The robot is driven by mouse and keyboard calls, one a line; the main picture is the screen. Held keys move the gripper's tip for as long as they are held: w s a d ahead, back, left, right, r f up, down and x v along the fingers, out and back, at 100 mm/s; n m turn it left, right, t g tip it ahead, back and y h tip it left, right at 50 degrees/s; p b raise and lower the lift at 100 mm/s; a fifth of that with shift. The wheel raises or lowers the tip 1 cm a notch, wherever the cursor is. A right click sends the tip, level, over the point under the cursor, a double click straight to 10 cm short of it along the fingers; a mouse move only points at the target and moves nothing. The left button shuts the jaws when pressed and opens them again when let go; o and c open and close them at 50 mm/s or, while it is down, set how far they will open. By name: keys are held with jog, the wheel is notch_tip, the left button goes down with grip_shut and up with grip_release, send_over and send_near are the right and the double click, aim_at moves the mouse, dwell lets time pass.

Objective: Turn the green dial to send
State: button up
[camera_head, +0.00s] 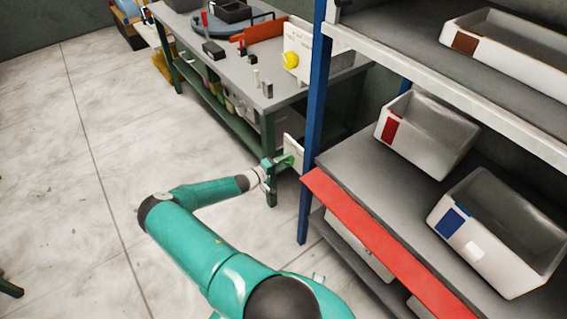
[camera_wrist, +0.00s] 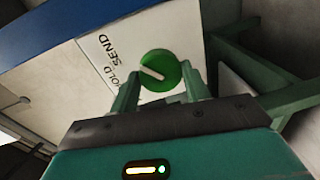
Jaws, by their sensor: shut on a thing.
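The green dial (camera_wrist: 160,70) is round with a white pointer line, set on a white plate (camera_wrist: 92,58) in the wrist view. The plate bears the words SEND and HOLD, the latter partly hidden. The pointer line slants, with one end toward the side of the lettering; I cannot tell which word it marks. My gripper (camera_wrist: 158,88) has one finger on each side of the dial and is shut on it. In the head view, my gripper (camera_head: 272,164) reaches the green dial (camera_head: 288,161) beside the blue shelf post.
A blue shelf post (camera_head: 315,120) and a red-edged shelf (camera_head: 385,247) with white bins (camera_head: 428,138) stand close to the right. Behind is a grey workbench (camera_head: 225,65) with a yellow dial (camera_head: 291,60) on another panel.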

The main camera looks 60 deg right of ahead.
jog(key=shift+w, duration=0.1)
dwell(0.3)
jog(key=o, duration=1)
jog(key=shift+a, duration=0.1)
jog(key=v, duration=1.3)
jog(key=shift+w+a, duration=0.1)
jog(key=shift+a, duration=0.25)
